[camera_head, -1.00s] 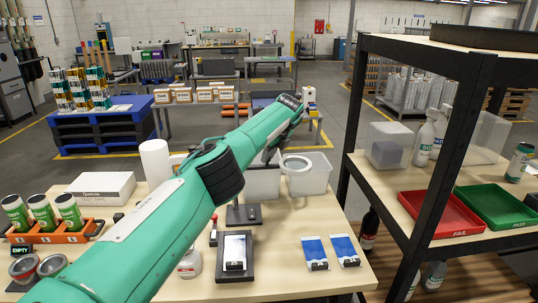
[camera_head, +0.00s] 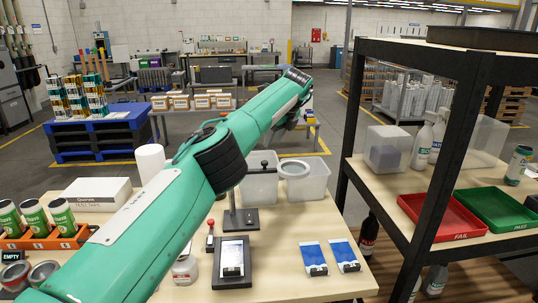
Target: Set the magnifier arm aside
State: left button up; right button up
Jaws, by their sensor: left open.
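The magnifier stands on the light wood table, with a pale round ring lens (camera_head: 293,168) in front of clear bins. Its dark base (camera_head: 241,220) and upright post are below left of the lens; part of its arm is hidden behind my left arm. A dark knob (camera_head: 265,165) shows left of the lens. My left arm crosses the view from lower left. My left gripper (camera_head: 287,124) is mostly hidden behind the raised forearm, above the lens in the picture and apart from it. It is open; no held object shows. My right gripper is out of view.
Cans stand in an orange rack (camera_head: 45,240) at left. A black-framed shelf with red (camera_head: 440,216) and green trays is at right.

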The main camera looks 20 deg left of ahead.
pick_arm(q)
jog(key=v, duration=0.5)
jog(key=shift+p, duration=0.3)
jog(key=shift+f, duration=0.1)
